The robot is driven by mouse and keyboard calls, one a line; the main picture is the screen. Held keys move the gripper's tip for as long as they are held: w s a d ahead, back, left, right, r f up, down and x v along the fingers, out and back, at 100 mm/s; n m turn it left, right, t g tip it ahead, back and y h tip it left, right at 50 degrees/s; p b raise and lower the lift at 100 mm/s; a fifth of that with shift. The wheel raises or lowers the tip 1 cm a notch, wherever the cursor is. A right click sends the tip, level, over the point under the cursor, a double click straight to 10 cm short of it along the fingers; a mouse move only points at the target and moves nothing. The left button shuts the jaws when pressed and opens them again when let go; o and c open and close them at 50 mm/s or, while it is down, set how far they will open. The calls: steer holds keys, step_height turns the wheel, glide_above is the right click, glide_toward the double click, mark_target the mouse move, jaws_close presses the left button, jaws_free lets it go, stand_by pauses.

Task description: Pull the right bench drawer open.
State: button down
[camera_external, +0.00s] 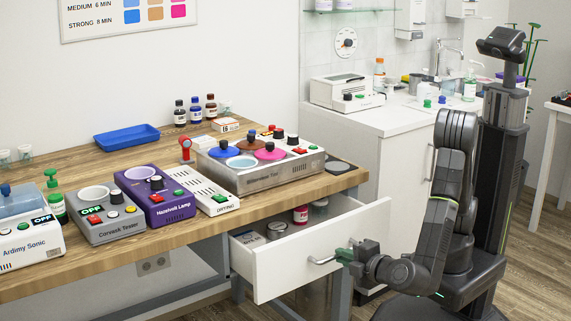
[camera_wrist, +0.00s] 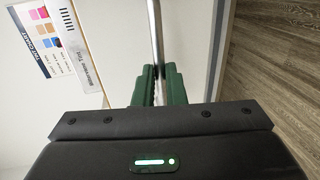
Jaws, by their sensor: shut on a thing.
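The right bench drawer (camera_external: 300,262) is white and stands pulled out from under the wooden bench in the external view. Jars and small boxes show inside it. Its metal bar handle (camera_external: 322,261) is on the front panel. My gripper (camera_external: 346,254) has green fingers and is at the right end of this handle. In the wrist view my gripper (camera_wrist: 157,85) has its green fingers closed around the metal bar handle (camera_wrist: 156,30), which runs up between them. The exact contact is partly hidden by the fingers.
The wooden bench (camera_external: 215,238) carries a steel unit with coloured lids (camera_external: 262,178), a purple lamp box (camera_external: 155,208) and a blue tray (camera_external: 127,137). A white cabinet (camera_external: 395,165) stands right behind the drawer. Wooden floor (camera_external: 520,260) is free at the right.

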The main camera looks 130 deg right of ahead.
steer(key=f+p+v, duration=0.1)
steer(key=f+v, duration=0.1)
steer(key=v, duration=1.1)
steer(key=shift+a+f, duration=0.35)
steer(key=shift+a, duration=0.25)
steer(key=c, duration=1.5)
jaws_free()
steer(key=shift+p+v, duration=5.4)
steer(key=shift+v, duration=1.45)
